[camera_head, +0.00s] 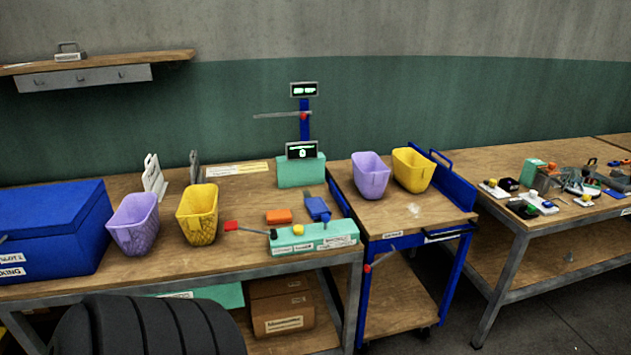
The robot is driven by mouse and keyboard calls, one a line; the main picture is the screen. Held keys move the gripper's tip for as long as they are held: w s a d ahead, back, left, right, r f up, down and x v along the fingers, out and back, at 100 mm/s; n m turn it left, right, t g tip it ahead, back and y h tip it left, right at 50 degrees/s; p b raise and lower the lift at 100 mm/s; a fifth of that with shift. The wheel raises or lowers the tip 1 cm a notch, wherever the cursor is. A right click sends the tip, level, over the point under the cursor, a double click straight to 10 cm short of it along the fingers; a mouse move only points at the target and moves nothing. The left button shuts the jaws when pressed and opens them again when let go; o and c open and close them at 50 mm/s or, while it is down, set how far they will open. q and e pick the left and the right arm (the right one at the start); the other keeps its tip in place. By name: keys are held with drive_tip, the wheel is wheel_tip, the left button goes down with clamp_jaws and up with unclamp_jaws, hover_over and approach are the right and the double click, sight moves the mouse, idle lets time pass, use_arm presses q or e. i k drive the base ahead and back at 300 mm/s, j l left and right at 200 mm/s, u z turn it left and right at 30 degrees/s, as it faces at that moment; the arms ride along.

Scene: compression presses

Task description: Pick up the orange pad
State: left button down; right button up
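The orange pad (278,216) lies flat on the left wooden workbench (240,255), near the bench's right part. It sits just behind the teal control box (313,237) and to the left of a blue block (317,208). A yellow bin stands to its left, apart from it. Nothing hides the pad from this view. Neither of my grippers shows in the head view.
A purple bin (134,224) and yellow bin (197,213) stand left on the bench, beside a large blue box (52,232). A red-tipped lever (232,226) reaches left from the control box. A blue cart (384,245) with two bins stands right.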

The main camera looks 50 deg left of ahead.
sight(283, 216)
drive_tip(key=u, duration=1.95)
